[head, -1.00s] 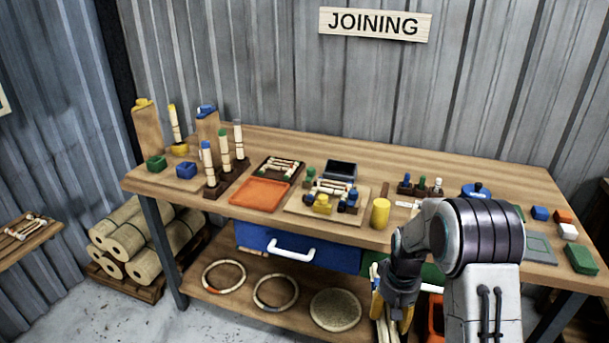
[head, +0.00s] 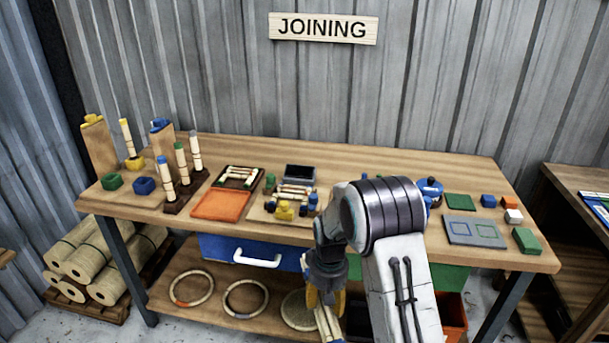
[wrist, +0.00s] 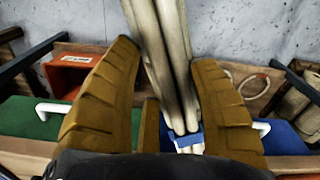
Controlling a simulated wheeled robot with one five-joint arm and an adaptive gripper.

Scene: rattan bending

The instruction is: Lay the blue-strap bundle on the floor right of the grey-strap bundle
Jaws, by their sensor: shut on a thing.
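My gripper (head: 325,294) hangs in front of the bench's lower shelf in the head view. Its yellow fingers are shut on the blue-strap bundle (wrist: 165,45), a group of pale rattan sticks. In the wrist view the bundle runs between the fingers, with its blue strap (wrist: 187,138) near the lower middle. In the head view only a short part of the bundle (head: 328,322) shows below the fingers, and the frame's edge cuts it off. I cannot make out the grey-strap bundle in any view. Grey floor (head: 70,322) shows at the lower left.
A wooden workbench (head: 440,151) stands ahead, crowded with parts. Under it are a blue drawer (head: 223,250), rattan rings (head: 245,298) on the shelf and an orange bin (head: 452,316). Rattan rolls (head: 80,262) lie on a pallet at left. Another wooden unit (head: 575,181) stands at right.

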